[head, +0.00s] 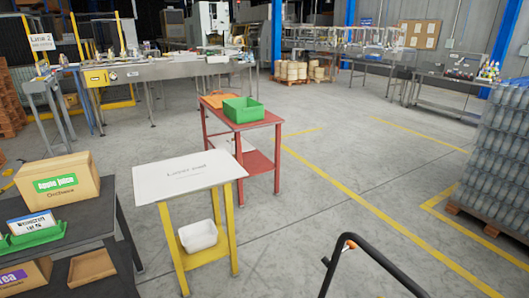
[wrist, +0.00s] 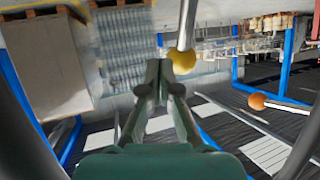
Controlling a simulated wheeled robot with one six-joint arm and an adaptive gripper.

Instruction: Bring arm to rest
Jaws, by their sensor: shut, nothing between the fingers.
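My gripper (wrist: 163,74) shows in the wrist view, with its green fingers brought together at the tips. It is empty and appears to touch nothing. The head view does not show my gripper. The wrist picture looks upside down, with a stack of clear bottles (wrist: 120,50) beyond the fingers. A rod with a yellow ball end (wrist: 183,61) shows just right of the fingertips; I cannot tell how far it is from them.
A white-topped table (head: 188,176) with yellow legs stands ahead, with a red cart (head: 262,150) carrying a green bin (head: 243,110) behind it. A dark table with boxes (head: 58,185) is at left. Palletised bottles (head: 495,150) stand at right. A black bent bar (head: 375,255) is near front. Middle-right floor is clear.

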